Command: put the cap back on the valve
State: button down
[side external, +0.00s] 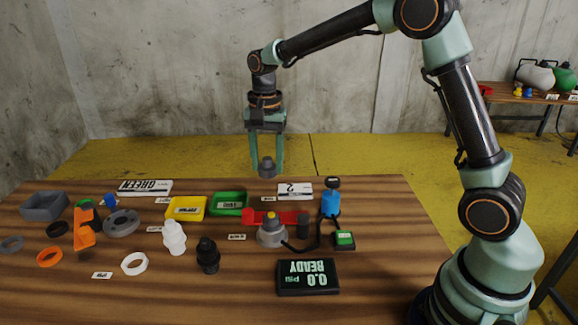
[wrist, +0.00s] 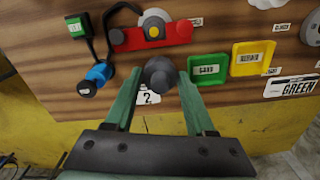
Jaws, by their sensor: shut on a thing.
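My gripper (side external: 267,168) is shut on a dark grey cap (side external: 267,160) and holds it in the air above the far part of the table. The held cap also shows between my fingertips in the wrist view (wrist: 160,75). The valve (side external: 271,235) is a round grey body with a yellow centre, standing on the table below and nearer the side camera than the cap. In the wrist view the valve (wrist: 153,24) is at the top, beside a red bar (wrist: 180,33). The cap is clear of the valve. The valve's top is uncovered.
A blue pump-like cylinder (side external: 331,203), a black hose and a green-topped box (side external: 344,239) stand right of the valve. Yellow (side external: 186,208) and green (side external: 229,203) trays lie to its left. A display (side external: 308,277) reads 0.0. White and black fittings and rings occupy the left front.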

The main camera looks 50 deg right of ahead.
aim_at(270, 214)
jog(key=shift+s+a+f, duration=0.4)
jog(key=shift+s+f, duration=0.15)
jog(key=shift+f, duration=0.85)
jog(key=shift+s+a+f, duration=0.4)
jog(key=shift+s+f, duration=0.1)
jog(key=shift+f, duration=0.95)
jog(key=shift+s+a+f, duration=0.4)
jog(key=shift+s+f, duration=0.15)
jog(key=shift+f, duration=0.85)
jog(key=shift+f, duration=0.2)
grip_release()
jog(key=shift+w+a+r, duration=0.1)
jog(key=shift+w+r, duration=0.05)
jog(key=shift+r, duration=3.4)
